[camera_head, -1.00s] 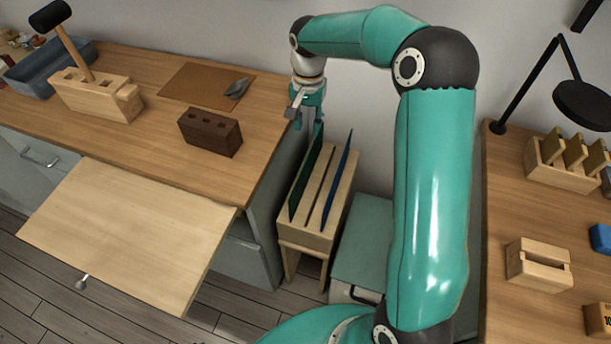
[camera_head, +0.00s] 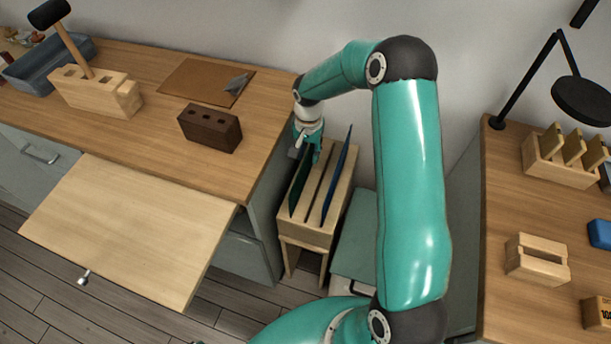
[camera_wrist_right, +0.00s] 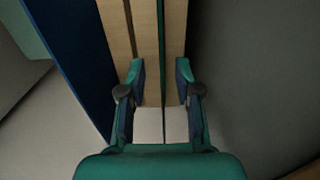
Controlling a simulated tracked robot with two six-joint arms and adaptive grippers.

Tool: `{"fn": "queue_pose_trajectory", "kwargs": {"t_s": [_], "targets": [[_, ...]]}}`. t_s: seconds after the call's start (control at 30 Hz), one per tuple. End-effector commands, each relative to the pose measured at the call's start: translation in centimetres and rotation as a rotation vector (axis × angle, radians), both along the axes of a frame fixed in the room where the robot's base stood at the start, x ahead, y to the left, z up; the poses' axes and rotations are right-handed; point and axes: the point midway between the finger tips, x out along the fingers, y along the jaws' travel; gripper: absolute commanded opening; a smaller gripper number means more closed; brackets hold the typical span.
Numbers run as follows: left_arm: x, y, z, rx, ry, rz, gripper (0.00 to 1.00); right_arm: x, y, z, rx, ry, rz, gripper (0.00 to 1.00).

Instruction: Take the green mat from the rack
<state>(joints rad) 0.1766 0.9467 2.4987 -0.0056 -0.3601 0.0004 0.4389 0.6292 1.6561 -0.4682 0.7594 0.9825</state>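The green mat (camera_head: 299,190) stands on edge in the left slot of the wooden rack (camera_head: 306,233). A blue mat (camera_head: 336,179) stands in the rack's right slot and also shows in the right wrist view (camera_wrist_right: 72,60). My right gripper (camera_head: 309,155) is down at the far upper part of the green mat. In the right wrist view its fingers (camera_wrist_right: 161,80) are apart, one on each side of the green mat's thin edge (camera_wrist_right: 163,110), with gaps on both sides. My left gripper is not in view.
A workbench (camera_head: 255,125) with an open drawer-like board (camera_head: 125,225) stands left of the rack. A grey-green cabinet (camera_head: 362,240) is close on the right. A second bench (camera_head: 505,190) stands further right. The rack's middle slot looks empty.

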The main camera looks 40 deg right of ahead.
Motion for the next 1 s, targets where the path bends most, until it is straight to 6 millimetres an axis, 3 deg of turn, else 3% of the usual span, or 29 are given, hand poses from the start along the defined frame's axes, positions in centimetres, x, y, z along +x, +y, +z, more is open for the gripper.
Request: {"fn": "queue_pose_trajectory", "kwargs": {"t_s": [0.2,0.43,0.47,0.67,1.0], "targets": [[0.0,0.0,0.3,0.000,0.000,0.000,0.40,-0.1,0.0,-2.4,0.002,0.001,0.000,0.33],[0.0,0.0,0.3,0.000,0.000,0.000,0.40,0.0,0.0,-2.6,0.000,-0.001,0.000,0.33],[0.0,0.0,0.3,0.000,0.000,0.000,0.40,0.0,0.0,-2.6,0.000,-0.001,0.000,0.32],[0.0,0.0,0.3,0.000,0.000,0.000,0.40,0.0,0.0,-2.6,0.000,-0.001,0.000,0.00],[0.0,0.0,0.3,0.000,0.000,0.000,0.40,0.0,0.0,-2.6,0.000,-0.001,0.000,0.00]]}}
